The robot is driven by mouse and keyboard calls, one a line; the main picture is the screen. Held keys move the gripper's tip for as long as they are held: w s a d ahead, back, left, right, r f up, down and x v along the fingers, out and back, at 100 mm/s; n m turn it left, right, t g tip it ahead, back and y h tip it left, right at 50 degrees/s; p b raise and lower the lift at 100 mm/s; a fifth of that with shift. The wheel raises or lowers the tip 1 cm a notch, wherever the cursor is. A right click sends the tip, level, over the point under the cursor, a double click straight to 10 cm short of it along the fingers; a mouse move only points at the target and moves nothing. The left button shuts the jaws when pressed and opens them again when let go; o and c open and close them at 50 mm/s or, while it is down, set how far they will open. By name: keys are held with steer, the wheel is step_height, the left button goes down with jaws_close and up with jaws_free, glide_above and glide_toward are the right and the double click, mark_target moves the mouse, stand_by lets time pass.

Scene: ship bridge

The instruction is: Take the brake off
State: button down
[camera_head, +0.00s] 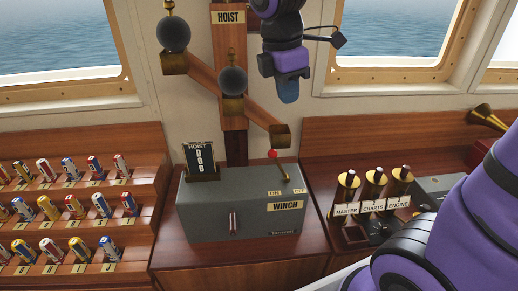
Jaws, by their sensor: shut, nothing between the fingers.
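A grey winch box (222,208) stands on the wooden counter, with a "WINCH" label on its front. A short lever with a red ball knob (273,154) rises from the right end of its top. The lever leans left, to the side of the "ON" label (274,193); the "OFF" label (299,190) is to the right of its foot. I see no label reading "brake". My gripper (289,94) is shut and empty, pointing down above and slightly right of the red knob, clear of it.
A wooden hoist post (232,70) with a slanted beam and dark balls stands behind the winch, close left of my gripper. A "HOIST" sign (199,160) stands on the winch. Labelled brass-topped levers (373,186) stand right; racks of coloured cylinders (70,205) are left.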

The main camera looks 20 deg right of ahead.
steer(key=w+a+f+n+g+h, duration=0.2)
steer(key=w+a+f+n, duration=0.5)
steer(key=n, duration=0.5)
steer(key=shift+w+a+f+h, duration=0.4)
steer(key=shift+w+f, duration=0.25)
steer(key=shift+f, duration=0.2)
glide_toward(279, 166)
steer(key=f, duration=0.2)
steer(key=w+f, duration=0.1)
steer(key=f, duration=0.1)
steer(key=shift+a, duration=0.35)
steer(key=shift+r, duration=0.15)
